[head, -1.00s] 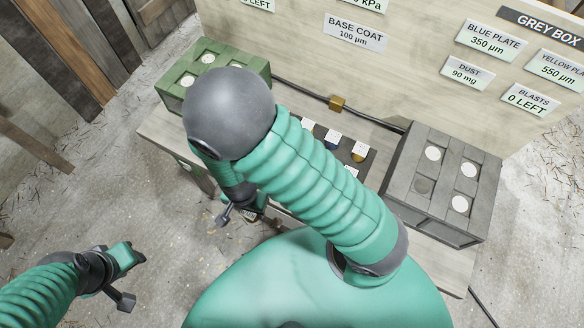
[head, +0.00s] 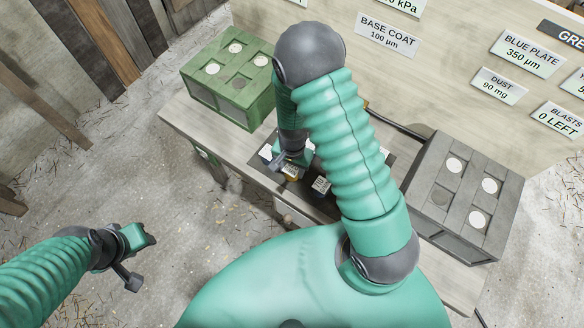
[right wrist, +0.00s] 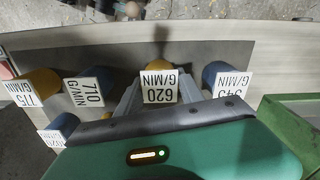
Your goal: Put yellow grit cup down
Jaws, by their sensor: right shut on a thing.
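My right gripper (head: 290,163) is over the dark tray (head: 325,203) on the bench. In the right wrist view its two fingers stand on either side of a yellow cup (right wrist: 160,62) with a white tag reading 620 G/MIN, and they are shut on it. The yellow cup (head: 291,173) also shows at the fingertips in the head view. I cannot tell whether its base touches the tray. My left gripper (head: 138,240) hangs over the floor at the left, away from the bench; its jaw gap is unclear.
Tagged cups stand close by: a blue 710 cup (right wrist: 90,90) and a blue 545 cup (right wrist: 218,78) flank the yellow one, with another yellow cup (right wrist: 38,82) farther left. A green box (head: 232,105) and a grey box (head: 445,225) stand at the bench's two ends.

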